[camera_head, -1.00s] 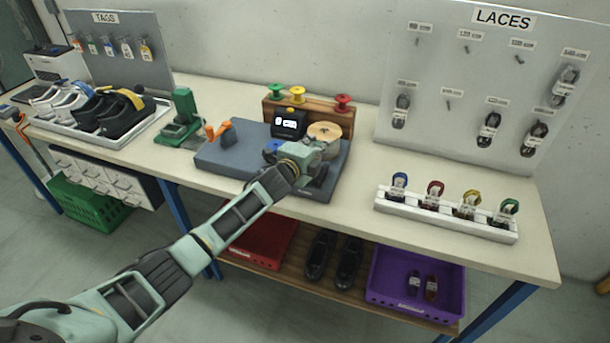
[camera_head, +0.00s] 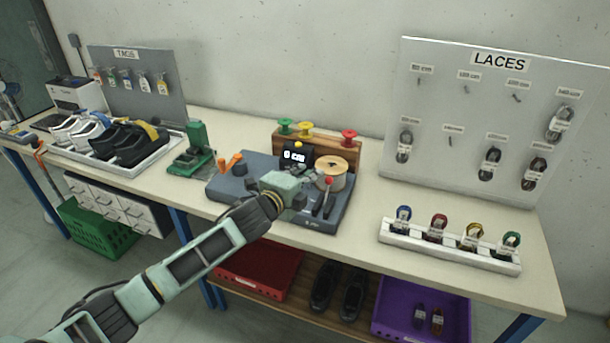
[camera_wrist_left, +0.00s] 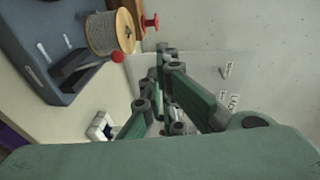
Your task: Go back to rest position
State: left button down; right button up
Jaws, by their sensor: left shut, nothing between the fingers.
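My left gripper (camera_head: 298,205) is above the grey-blue machine base (camera_head: 228,186), in front of the small dark display. In the left wrist view my gripper's green fingers (camera_wrist_left: 165,95) are together with nothing between them. The grey machine base (camera_wrist_left: 45,50) shows beside it at the upper left of that view, apart from the fingers. A spool of cord (camera_head: 332,172) stands on the base, just right of the gripper; it also shows in the left wrist view (camera_wrist_left: 105,34). A red-tipped lever (camera_head: 328,196) is near the gripper. My right gripper is not in view.
A white rack of coloured lace bundles (camera_head: 450,248) stands on the right of the table. A laces board (camera_head: 470,130) rises behind it. A shoe tray (camera_head: 125,165) and green press (camera_head: 195,150) are on the left. A purple bin (camera_head: 400,325) sits below.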

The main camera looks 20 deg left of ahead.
pick_arm(q)
jog(key=shift+s+a+r, duration=0.1)
jog(key=shift+s+r, duration=0.2)
jog(key=shift+s, duration=0.15)
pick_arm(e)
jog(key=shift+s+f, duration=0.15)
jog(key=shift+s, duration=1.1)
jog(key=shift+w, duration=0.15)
